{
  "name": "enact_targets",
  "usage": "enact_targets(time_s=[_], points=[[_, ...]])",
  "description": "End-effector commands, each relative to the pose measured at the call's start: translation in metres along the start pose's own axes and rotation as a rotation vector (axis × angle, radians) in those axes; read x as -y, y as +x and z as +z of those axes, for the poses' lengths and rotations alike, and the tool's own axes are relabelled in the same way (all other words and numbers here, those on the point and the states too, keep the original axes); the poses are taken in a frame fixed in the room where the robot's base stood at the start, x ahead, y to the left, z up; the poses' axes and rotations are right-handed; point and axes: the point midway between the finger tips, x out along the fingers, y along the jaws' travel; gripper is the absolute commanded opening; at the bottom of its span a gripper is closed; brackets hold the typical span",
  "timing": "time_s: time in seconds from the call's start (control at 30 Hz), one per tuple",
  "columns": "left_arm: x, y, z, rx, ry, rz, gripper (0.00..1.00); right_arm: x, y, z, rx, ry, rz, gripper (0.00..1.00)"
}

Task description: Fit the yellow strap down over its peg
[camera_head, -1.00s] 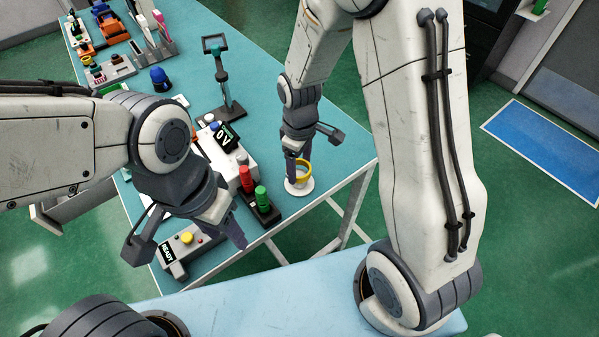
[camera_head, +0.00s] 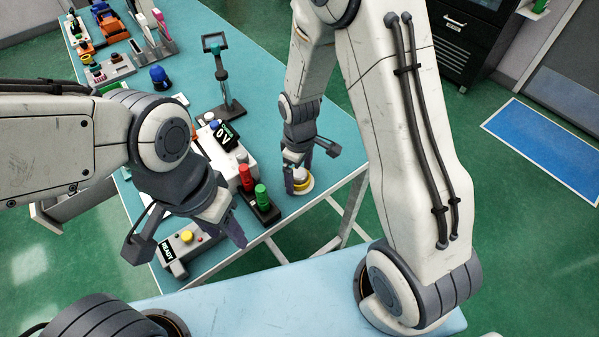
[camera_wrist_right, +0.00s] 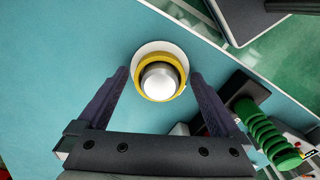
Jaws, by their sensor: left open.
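The yellow strap (camera_head: 304,187) is a ring low around the silver peg (camera_head: 300,174) near the blue table's front corner. In the right wrist view, the strap (camera_wrist_right: 162,56) encircles the domed peg (camera_wrist_right: 160,82) above a round white base (camera_wrist_right: 145,47). My right gripper (camera_wrist_right: 159,74) is open, with one finger on each side of the strap and a visible gap to each. In the head view, the right gripper (camera_head: 299,172) hangs over the peg and partly hides it. My left gripper (camera_head: 226,228) is open and empty, left of the peg near the table's front edge.
A red and green coil stand (camera_head: 261,197) is just left of the peg. A white meter box (camera_head: 222,150) and a control box with a yellow button (camera_head: 184,243) are farther left. A dark upright stand (camera_head: 228,105) is behind. Table around the peg's right is bare.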

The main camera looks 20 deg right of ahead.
Motion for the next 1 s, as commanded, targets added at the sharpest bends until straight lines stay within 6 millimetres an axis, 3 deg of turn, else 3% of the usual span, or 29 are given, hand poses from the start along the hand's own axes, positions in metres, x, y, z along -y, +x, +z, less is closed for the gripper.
enact_targets(time_s=[0.23, 0.6, 0.83, 0.93, 1.0], points=[[0.0, -0.002, 0.0, 0.0, 0.0, 0.0, 0.5, -0.001, -0.017, -0.001, -0.004, 0.0, 0.003, 1.0], [0.0, -0.003, 0.0, 0.0, 0.0, 0.0, 0.5, -0.001, -0.094, -0.001, -0.006, 0.0, 0.004, 1.0], [0.0, -0.004, 0.0, 0.0, 0.0, 0.0, 0.5, 0.001, -0.121, 0.0, -0.002, 0.0, 0.001, 1.0], [0.0, -0.004, 0.0, 0.0, 0.0, 0.0, 0.5, 0.017, -0.133, -0.001, -0.009, 0.004, 0.001, 1.0], [0.0, -0.004, 0.0, 0.0, 0.0, 0.0, 0.5, 0.044, -0.145, 0.002, -0.02, 0.016, -0.002, 1.0]])
